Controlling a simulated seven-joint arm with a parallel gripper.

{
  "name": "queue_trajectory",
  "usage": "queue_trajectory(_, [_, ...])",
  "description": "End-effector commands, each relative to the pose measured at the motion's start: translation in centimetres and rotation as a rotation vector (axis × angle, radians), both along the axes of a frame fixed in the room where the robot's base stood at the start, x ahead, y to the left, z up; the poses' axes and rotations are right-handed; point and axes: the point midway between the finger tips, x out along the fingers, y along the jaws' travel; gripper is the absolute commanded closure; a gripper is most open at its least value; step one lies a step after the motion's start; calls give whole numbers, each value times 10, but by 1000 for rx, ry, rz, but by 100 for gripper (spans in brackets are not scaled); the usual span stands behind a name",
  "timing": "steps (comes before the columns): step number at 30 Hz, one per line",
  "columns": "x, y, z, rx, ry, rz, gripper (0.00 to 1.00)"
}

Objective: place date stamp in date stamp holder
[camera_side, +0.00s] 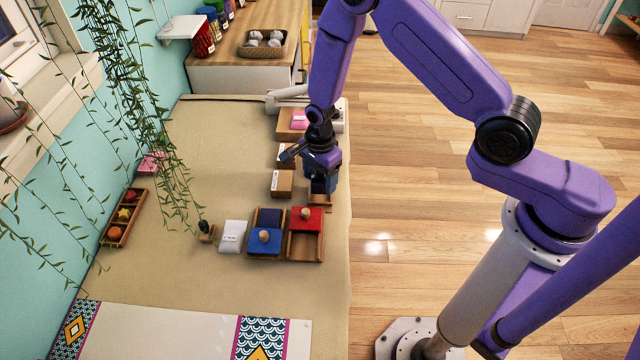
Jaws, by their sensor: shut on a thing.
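My gripper (318,160) points down over the right side of the table. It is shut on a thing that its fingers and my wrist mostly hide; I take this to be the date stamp. A dark blue shape shows just under the fingers, but I cannot tell if it is the stamp. A small brown wooden piece (321,201) sits directly below, possibly the date stamp holder. I cannot tell whether the held thing touches it. Another small wooden piece with a dark top (206,231) stands left of the white packet.
Cardboard boxes (282,184) stand just left of my gripper. Nearer are a white packet (232,237), a blue knobbed lid (264,241) and a red knobbed lid (306,219) on wooden trays. A wooden tray (125,217) lies far left. Vines hang at left; the table's middle is clear.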

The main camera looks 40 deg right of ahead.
Motion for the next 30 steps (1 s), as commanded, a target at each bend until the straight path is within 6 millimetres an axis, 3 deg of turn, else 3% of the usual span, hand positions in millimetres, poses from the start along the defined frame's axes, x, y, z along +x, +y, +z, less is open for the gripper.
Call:
queue_trajectory(7, [0,0,-27,0,0,1,61])
queue_trajectory(20, [0,0,-32,0,0,0,61])
queue_trajectory(21, [0,0,-33,0,0,0,25])
queue_trajectory(23, [0,0,-32,0,0,0,6])
queue_trajectory(30, [0,0,-32,0,0,0,6])
